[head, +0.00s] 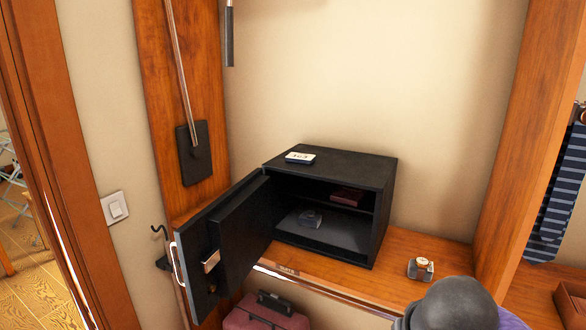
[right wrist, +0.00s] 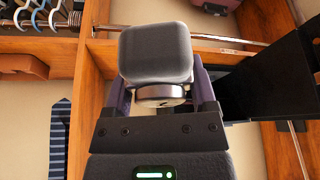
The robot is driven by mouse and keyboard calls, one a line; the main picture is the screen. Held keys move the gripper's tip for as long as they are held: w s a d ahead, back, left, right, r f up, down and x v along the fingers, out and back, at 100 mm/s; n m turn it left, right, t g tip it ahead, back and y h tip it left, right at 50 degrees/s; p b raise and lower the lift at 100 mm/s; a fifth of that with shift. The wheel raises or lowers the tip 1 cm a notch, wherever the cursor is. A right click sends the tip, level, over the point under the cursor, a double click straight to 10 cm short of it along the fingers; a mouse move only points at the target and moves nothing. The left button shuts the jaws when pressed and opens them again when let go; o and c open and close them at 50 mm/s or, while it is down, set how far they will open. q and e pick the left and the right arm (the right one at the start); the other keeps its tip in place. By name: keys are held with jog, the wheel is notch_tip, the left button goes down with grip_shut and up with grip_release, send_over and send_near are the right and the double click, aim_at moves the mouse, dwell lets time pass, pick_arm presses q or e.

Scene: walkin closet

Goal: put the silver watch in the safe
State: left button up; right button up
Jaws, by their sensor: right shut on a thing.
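The silver watch (right wrist: 162,94) shows as a round metal case against a dark grey cushion (right wrist: 156,52) in the right wrist view. My right gripper (right wrist: 162,82) is shut on it, with a purple finger on each side. The black safe (head: 335,166) stands on the wooden shelf in the head view. Its door (head: 225,240) is swung wide open to the left. In the head view a dark rounded part of my right arm is at the bottom right, and the held watch cannot be made out there. My left gripper is in neither view.
A dark red item (head: 347,197) lies on the safe's inner shelf, and a grey item (head: 310,217) on its floor. A white card (head: 300,157) lies on top. Another watch on a cushion (head: 420,268) stands right of the safe. A red suitcase (head: 265,315) is below the shelf.

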jog(key=shift+s+a+r+n+y, duration=0.2)
jog(key=shift+s+a+n, duration=0.25)
jog(key=shift+s+a, duration=0.15)
jog(key=shift+s+a+r+n+y, duration=0.2)
jog(key=shift+s+a+n, duration=0.25)
jog(key=shift+a, duration=0.2)
jog(key=shift+s+a+f+b, duration=0.1)
jog(key=shift+f+b, duration=0.6)
jog(key=shift+f, duration=0.05)
notch_tip(320, 180, down, 18)
jog(key=b, duration=1.7)
jog(key=shift+w, duration=0.2)
